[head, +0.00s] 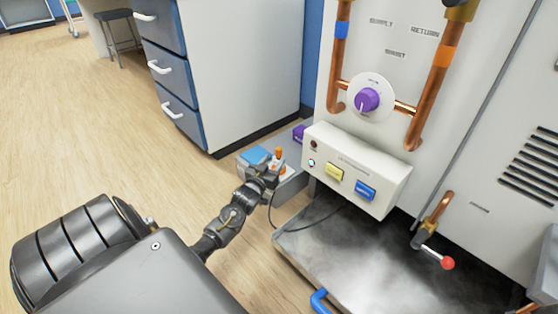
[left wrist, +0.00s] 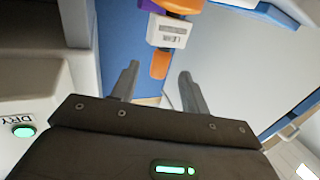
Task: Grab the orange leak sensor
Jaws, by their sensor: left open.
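The orange leak sensor (head: 279,154) stands upright in or on a low grey holder beside the white machine; it has orange ends and a white middle. In the left wrist view the sensor (left wrist: 167,32) shows a white label band, with an orange end pointing down between the fingers. My left gripper (head: 268,173) is right at the sensor, partly covering its lower part in the head view. In the left wrist view the gripper's fingers (left wrist: 158,76) are apart on either side of the orange end, with visible gaps. My right gripper is not in view.
A blue-topped block (head: 255,155) sits left of the sensor, and a purple item (head: 299,133) is behind it. A control box (head: 357,171) with yellow and blue buttons juts out at right. A dark metal tray (head: 345,265) lies below it. A drawer cabinet (head: 165,60) stands behind.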

